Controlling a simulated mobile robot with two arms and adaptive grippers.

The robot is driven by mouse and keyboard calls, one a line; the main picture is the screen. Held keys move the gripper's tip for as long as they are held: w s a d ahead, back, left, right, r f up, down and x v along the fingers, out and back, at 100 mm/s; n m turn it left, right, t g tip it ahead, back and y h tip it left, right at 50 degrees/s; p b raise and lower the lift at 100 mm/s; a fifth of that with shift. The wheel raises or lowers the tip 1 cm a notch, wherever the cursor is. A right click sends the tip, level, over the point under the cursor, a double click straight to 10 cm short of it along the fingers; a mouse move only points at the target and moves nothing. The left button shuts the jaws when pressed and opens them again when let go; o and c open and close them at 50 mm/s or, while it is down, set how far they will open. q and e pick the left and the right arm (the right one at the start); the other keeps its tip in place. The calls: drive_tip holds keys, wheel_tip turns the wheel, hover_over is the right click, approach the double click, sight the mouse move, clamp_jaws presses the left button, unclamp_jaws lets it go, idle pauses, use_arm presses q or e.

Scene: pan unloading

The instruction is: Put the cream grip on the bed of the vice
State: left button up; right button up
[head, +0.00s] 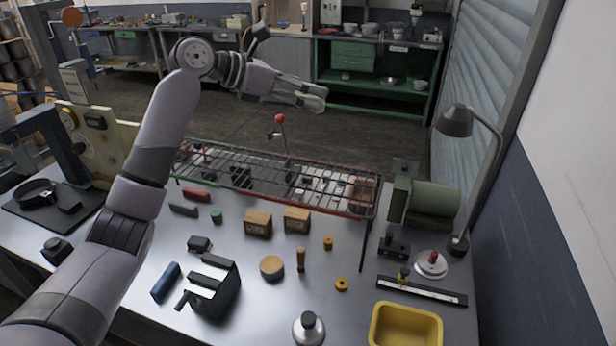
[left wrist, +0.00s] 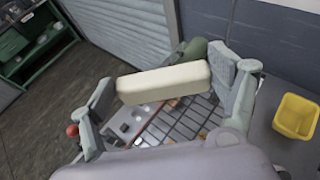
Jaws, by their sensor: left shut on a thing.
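The cream grip (left wrist: 163,82) is a pale, long block held crosswise between the fingers of my left gripper (left wrist: 168,88) in the left wrist view. In the head view my left gripper (head: 312,97) is raised high beyond the far side of the table, shut on the grip; the grip is hard to make out there. A black, U-shaped thing with a screw handle, which looks like the vice (head: 222,290), stands at the table's front left, far from the gripper. My right gripper is not in view.
A wire rack (head: 330,190) spans the back of the table. Cardboard boxes (head: 258,224), a round wooden disc (head: 272,267), a blue block (head: 166,282) and a small black block (head: 200,243) lie around the vice. A yellow bin (head: 405,328) and a lamp (head: 457,122) stand on the right.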

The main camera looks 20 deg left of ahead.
use_arm(q)
wheel_tip(320, 180, down, 15)
drive_tip(key=p, duration=0.2)
drive_tip(key=shift+a+r+p, duration=0.1)
drive_tip(key=shift+r+p, duration=0.05)
drive_tip(key=shift+p, duration=0.2)
hover_over(304, 182)
wheel_tip(304, 182, down, 4)
drive_tip(key=shift+f+p, duration=0.1)
drive_tip(key=shift+p, duration=0.25)
drive_tip(key=shift+f, duration=0.4)
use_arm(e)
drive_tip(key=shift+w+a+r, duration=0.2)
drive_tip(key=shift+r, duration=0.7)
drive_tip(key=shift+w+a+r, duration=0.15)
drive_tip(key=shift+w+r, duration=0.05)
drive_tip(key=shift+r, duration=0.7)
use_arm(q)
drive_tip(key=o, duration=1.2)
drive_tip(key=shift+f, duration=0.1)
